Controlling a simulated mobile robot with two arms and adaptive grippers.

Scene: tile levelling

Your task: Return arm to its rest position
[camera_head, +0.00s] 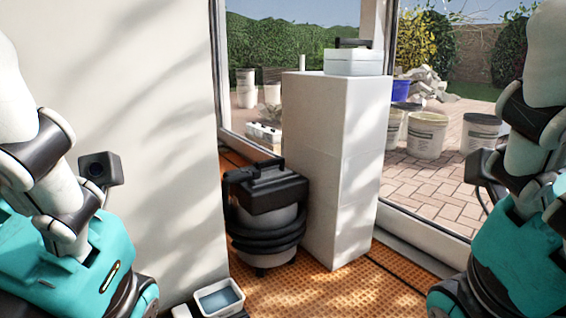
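My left arm (62,195) is folded at the left edge, with a small black camera (100,170) beside it. My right arm (535,150) is folded in a similar way at the right edge. I cannot make out the fingers of either gripper, and no held object shows.
A black-and-grey vacuum (265,215) stands on an orange mat (330,295), beside a tall white block column (345,150) topped by a white case (353,62). A plain wall (150,100) stands close on the left.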

